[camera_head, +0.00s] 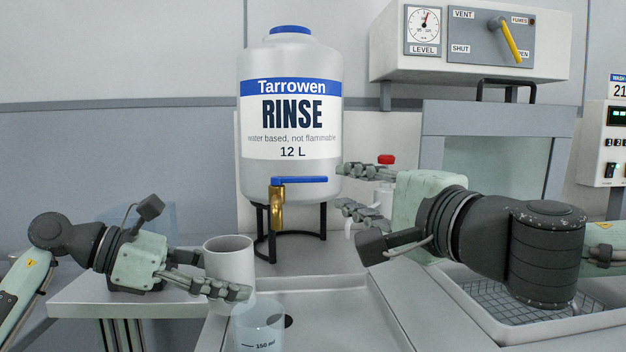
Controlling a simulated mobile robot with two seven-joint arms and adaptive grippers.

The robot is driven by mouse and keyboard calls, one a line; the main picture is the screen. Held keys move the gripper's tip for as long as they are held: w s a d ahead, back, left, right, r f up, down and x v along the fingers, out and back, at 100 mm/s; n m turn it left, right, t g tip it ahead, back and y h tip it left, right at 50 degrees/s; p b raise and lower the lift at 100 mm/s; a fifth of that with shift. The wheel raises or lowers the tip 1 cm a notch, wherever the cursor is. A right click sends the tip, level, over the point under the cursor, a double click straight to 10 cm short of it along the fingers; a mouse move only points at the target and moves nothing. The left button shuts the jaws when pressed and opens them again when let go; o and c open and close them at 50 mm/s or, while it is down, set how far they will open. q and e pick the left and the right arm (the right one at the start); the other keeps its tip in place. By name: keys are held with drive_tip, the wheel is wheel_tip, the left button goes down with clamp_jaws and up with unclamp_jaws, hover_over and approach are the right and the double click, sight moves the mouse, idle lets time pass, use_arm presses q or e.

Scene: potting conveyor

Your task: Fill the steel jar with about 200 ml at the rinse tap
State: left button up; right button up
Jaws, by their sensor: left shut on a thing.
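The steel jar (229,250) is a plain grey upright cylinder with an open top; its inside bottom is hidden. My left gripper (228,275) is shut on it, one finger in front and one behind. The rinse tap (277,210) is brass, below the large RINSE container (290,115), with its blue lever (305,180) lying level to the right. The jar is left of and lower than the spout, not under it. No stream shows. My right gripper (341,188) is open, its fingers apart just right of the lever's end.
A clear beaker (258,328) with a 150 ml mark stands in front of the jar. A red-capped bottle (386,160) is partly hidden behind my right gripper. A sink with a grid (480,295) lies right. A panel with a yellow handle (511,40) hangs above.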

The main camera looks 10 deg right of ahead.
sight(315, 180)
drive_tip(key=x, duration=1.2)
drive_tip(key=shift+w+d+f, duration=0.1)
drive_tip(key=shift+d+f, duration=0.1)
drive_tip(key=shift+f, duration=0.15)
clamp_jaws()
